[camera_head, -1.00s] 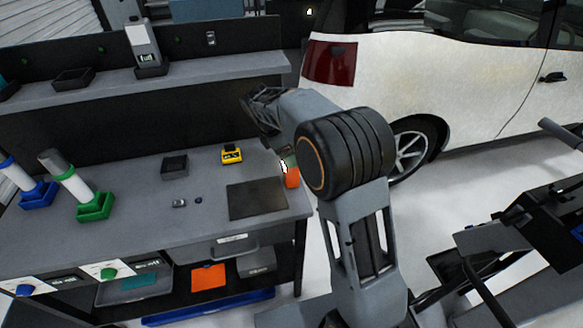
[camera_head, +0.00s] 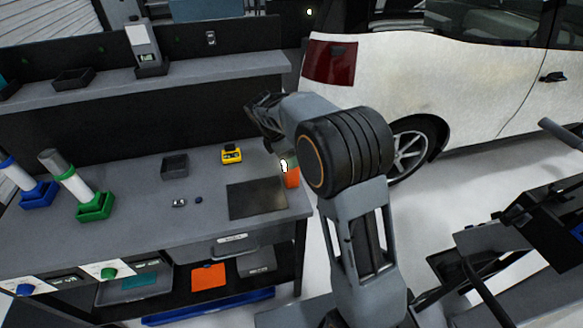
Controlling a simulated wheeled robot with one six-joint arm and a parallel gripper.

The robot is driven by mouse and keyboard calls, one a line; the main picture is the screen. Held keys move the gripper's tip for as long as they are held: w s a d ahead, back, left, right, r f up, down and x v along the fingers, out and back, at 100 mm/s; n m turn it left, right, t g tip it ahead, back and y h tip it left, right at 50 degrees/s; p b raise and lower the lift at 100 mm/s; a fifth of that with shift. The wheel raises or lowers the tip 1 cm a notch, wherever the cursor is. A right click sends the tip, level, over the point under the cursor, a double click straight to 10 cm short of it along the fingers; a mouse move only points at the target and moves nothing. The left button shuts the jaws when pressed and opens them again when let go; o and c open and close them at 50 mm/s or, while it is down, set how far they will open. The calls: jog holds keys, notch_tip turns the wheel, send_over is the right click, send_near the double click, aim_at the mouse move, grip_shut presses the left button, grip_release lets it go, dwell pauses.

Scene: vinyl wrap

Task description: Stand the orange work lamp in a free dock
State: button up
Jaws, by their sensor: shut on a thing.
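The orange work lamp (camera_head: 292,178) shows at the right end of the workbench, with a bright white part beside its orange body. My gripper (camera_head: 276,142) is just above it, shut on the lamp; my own arm hides much of the grip and part of the lamp. Whether the lamp touches the bench I cannot tell. A small dark square dock (camera_head: 174,167) on the bench looks empty. Another dark dock (camera_head: 73,79) on the shelf also looks empty. A third shelf dock (camera_head: 152,69) holds a grey and white device (camera_head: 143,42).
A dark mat (camera_head: 257,198) lies left of the lamp. A yellow device (camera_head: 231,154) stands behind the mat. Small items (camera_head: 180,203) lie near the bench's middle. Green-based (camera_head: 95,206) and blue-based (camera_head: 38,195) rolls stand at left. A white car (camera_head: 440,80) is behind my arm.

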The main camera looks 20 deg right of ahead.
jog(key=shift+r, duration=0.1)
jog(key=c, duration=0.7)
